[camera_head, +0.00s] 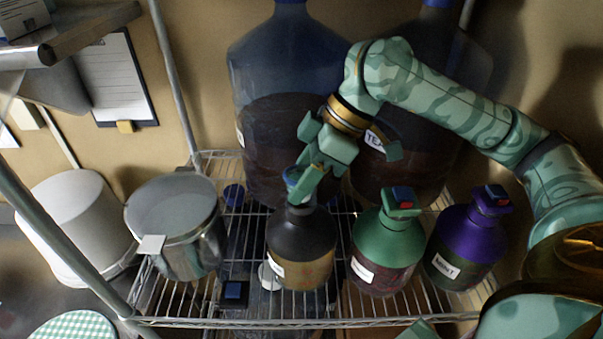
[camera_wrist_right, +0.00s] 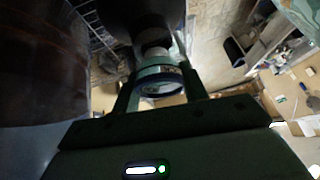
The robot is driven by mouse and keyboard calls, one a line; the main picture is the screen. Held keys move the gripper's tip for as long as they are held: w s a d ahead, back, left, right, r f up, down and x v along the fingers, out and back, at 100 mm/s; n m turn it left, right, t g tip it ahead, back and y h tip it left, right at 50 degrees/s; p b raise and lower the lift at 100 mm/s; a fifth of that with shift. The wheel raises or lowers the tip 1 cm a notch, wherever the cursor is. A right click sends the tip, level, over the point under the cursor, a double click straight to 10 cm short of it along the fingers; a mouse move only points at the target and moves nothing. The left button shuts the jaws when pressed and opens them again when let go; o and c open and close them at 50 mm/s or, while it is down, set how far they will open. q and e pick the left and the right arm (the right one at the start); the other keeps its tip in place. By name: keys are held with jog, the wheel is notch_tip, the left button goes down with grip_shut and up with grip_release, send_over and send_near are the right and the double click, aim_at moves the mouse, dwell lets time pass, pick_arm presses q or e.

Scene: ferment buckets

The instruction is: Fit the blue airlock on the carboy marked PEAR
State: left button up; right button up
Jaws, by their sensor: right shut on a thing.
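My right gripper (camera_head: 299,182) is shut on a blue-rimmed airlock (camera_head: 291,174) right over the mouth of a dark-shouldered carboy (camera_head: 303,250) with amber contents. In the right wrist view the airlock (camera_wrist_right: 160,78) sits between the fingers, in line with the carboy's neck (camera_wrist_right: 154,48). I cannot tell whether it is seated or just above the neck. The carboy's white label (camera_head: 277,268) is too small to read. My left gripper is not in view.
Two large bottles, a blue-tinted one (camera_head: 285,60) and one (camera_head: 440,60) with a partly hidden label, stand close behind. A metal pot (camera_head: 178,225) is at left. A small black and blue box (camera_head: 234,293) lies on the wire shelf (camera_head: 300,319). A white bucket (camera_head: 70,215) stands further left.

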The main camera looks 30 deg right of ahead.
jog(key=shift+f, duration=0.9)
dwell(2.0)
jog(key=o, duration=1.7)
jog(key=shift+c, duration=0.2)
jog(key=shift+r, duration=3.55)
